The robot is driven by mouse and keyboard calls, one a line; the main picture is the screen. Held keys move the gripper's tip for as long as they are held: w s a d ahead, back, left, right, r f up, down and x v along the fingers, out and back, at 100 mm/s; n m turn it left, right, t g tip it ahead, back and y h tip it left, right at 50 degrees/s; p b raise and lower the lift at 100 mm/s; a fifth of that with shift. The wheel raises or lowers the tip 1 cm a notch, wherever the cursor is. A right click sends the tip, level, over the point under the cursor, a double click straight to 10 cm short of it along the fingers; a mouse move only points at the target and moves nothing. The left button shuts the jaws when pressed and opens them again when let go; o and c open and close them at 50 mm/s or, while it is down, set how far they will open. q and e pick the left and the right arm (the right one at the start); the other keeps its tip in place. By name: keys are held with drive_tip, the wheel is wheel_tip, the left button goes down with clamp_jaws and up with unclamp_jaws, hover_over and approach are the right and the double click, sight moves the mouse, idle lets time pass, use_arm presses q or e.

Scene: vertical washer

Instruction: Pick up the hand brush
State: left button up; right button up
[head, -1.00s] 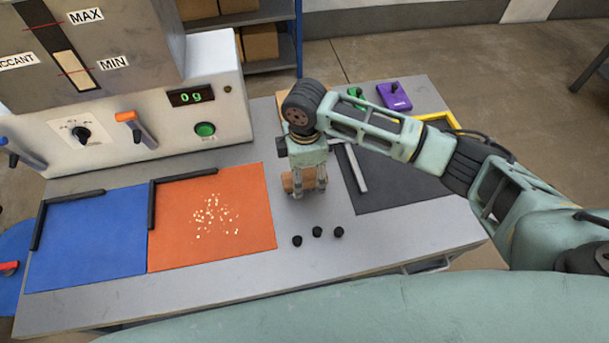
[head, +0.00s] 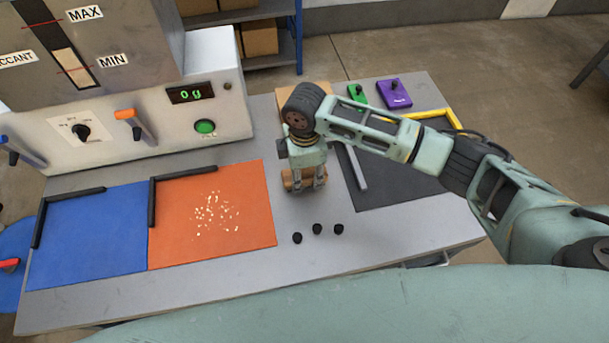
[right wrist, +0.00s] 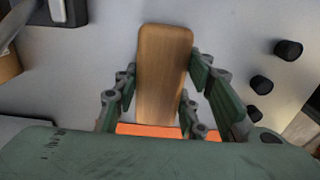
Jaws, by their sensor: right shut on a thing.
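The hand brush is a brown wooden block (head: 290,184), small and partly hidden behind my gripper in the head view. In the right wrist view its flat wooden top (right wrist: 163,65) fills the space between the fingers. My right gripper (head: 306,184) points down over the grey table, right of the orange mat, and is shut on the brush. The right wrist view shows its fingers (right wrist: 165,92) on both sides of the wood. The brush's underside is hidden, so I cannot tell whether it touches the table. My left gripper is not in view.
An orange mat (head: 258,210) with scattered pale bits lies beside a blue mat (head: 85,240). Several small black knobs (head: 317,229) stand in front of the gripper. A dark mat (head: 395,190) lies to the right. The dispenser (head: 215,85) reads 0 g.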

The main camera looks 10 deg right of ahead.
sight(305, 172)
drive_tip(key=shift+r, duration=0.1)
drive_tip(key=shift+r, duration=0.55)
wheel_tip(305, 172, up, 3)
drive_tip(key=shift+b, duration=0.75)
drive_tip(key=s+d+r+b, duration=0.1)
drive_tip(key=s+d+r, duration=0.5)
drive_tip(key=s, duration=0.3)
drive_tip(key=shift+s+d+r, duration=0.2)
drive_tip(key=shift+d+r, duration=0.2)
drive_tip(key=shift+d, duration=0.1)
